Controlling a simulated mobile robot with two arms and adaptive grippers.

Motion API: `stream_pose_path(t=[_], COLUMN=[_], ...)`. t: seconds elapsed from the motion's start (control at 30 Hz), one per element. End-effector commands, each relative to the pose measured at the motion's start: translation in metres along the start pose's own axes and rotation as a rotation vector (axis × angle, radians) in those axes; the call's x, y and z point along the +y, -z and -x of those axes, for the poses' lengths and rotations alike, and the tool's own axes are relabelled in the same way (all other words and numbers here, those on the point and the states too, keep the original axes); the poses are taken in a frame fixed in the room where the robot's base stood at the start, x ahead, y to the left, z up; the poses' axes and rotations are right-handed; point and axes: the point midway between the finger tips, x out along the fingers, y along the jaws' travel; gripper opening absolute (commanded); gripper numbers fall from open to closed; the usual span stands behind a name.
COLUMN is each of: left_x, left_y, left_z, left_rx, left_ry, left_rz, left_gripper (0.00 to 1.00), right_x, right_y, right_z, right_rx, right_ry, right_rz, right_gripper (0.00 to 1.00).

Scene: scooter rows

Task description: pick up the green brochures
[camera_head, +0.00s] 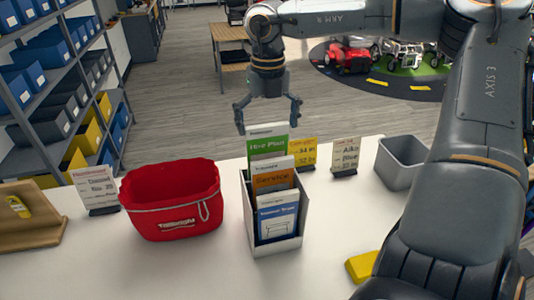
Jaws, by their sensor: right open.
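The green brochures (268,145) stand upright in the back slot of a tiered brochure holder (248,216) on the white counter. Their green and white top sticks up above the orange-brown brochures (273,179) and the blue and white brochures (277,220) in front of them. My right gripper (268,115) is open and empty, pointing down just above and behind the green brochures. Its two fingers are spread to the left and right of their top edge. I cannot tell whether either finger touches them. My left gripper is not in view.
A red fabric basket (171,200) stands left of the holder. A yellow sign (303,153), a beige sign (345,157) and a grey bin (402,162) stand to the right. A yellow block (361,266) lies near my arm.

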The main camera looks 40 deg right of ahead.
Motion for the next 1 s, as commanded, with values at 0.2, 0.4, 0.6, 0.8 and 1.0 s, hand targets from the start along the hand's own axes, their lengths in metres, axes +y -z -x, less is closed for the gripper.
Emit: stream_pose_path(t=[0.2, 0.4, 0.6, 0.8, 1.0], left_x=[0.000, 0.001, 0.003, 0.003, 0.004], left_y=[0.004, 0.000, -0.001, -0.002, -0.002], left_z=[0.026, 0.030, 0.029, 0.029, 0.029], left_rx=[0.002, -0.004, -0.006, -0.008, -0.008], left_ry=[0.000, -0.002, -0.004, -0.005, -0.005], left_rz=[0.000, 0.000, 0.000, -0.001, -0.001], left_gripper=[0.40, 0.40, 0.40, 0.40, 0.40], right_x=[0.001, 0.001, 0.001, 0.001, 0.001], right_y=[-0.001, -0.002, -0.002, -0.002, -0.002], right_z=[-0.026, -0.043, -0.045, -0.044, -0.044], right_rx=[0.007, 0.002, 0.000, 0.001, 0.000], right_ry=[0.000, -0.001, -0.001, -0.001, -0.001], right_rz=[0.000, -0.001, -0.001, -0.001, -0.001], right_gripper=[1.00, 1.00, 1.00, 0.61, 0.43])
